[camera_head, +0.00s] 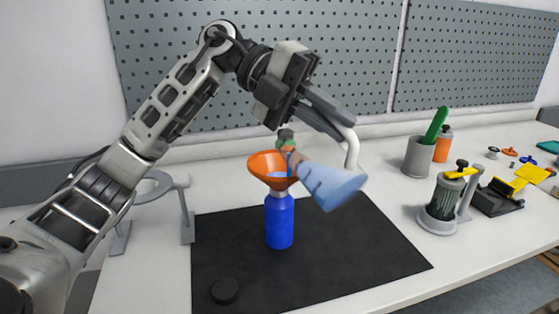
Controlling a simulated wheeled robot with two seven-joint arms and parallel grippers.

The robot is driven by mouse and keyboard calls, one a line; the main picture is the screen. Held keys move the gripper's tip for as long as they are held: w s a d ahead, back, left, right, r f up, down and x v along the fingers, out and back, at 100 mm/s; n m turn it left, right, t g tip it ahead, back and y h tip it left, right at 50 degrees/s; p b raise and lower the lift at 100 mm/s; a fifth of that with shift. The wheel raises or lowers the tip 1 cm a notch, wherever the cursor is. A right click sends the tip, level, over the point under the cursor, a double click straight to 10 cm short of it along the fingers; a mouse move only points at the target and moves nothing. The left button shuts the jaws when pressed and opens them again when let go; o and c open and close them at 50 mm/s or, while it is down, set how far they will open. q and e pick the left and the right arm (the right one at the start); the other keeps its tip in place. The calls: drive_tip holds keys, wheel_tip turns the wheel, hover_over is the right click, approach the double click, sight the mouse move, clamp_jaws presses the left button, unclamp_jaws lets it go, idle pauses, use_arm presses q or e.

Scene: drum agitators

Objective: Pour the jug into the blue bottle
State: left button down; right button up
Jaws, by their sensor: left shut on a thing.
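The blue bottle (279,222) stands upright on a black mat (345,245). An orange funnel (268,164) sits in its neck. My left gripper (340,133) is shut on the white handle of the jug (330,186), a translucent light-blue vessel. The jug is held above the mat to the right of the funnel. It is tilted well over, its wide base toward the lower right and its narrow spout end up at the funnel's right rim. I cannot tell whether liquid is flowing. My right gripper is not in view.
A black cap (225,290) lies on the mat's front left. A grey stand (187,215) is left of the mat. To the right are a grey cup (418,157), an orange bottle (443,146), a dark jar (441,204) in a holder, and yellow-black parts (498,197). A pegboard (200,60) closes the back.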

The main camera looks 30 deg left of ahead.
use_arm(q)
drive_tip(key=shift+w+a+r+h+b, duration=0.15)
drive_tip(key=shift+a+r+h+b, duration=0.15)
drive_tip(key=shift+a+h, duration=0.1)
idle(0.5)
drive_tip(key=shift+w+a+r, duration=0.15)
drive_tip(key=shift+a+r, duration=0.05)
drive_tip(key=shift+a, duration=0.2)
drive_tip(key=shift+w+a+r+h, duration=0.15)
drive_tip(key=shift+a+h, duration=0.15)
drive_tip(key=shift+h, duration=0.1)
drive_tip(key=shift+w+a+r+n+p, duration=0.15)
drive_tip(key=shift+a+n+p, duration=0.15)
drive_tip(key=shift+a, duration=0.1)
drive_tip(key=shift+w+a+r+h, duration=0.1)
drive_tip(key=shift+a+r+h, duration=0.05)
drive_tip(key=shift+a+h, duration=0.15)
drive_tip(key=shift+a, duration=0.1)
drive_tip(key=shift+w+a+r+n+h+p, duration=0.3)
drive_tip(key=shift+a+h, duration=0.25)
drive_tip(key=shift+h, duration=0.05)
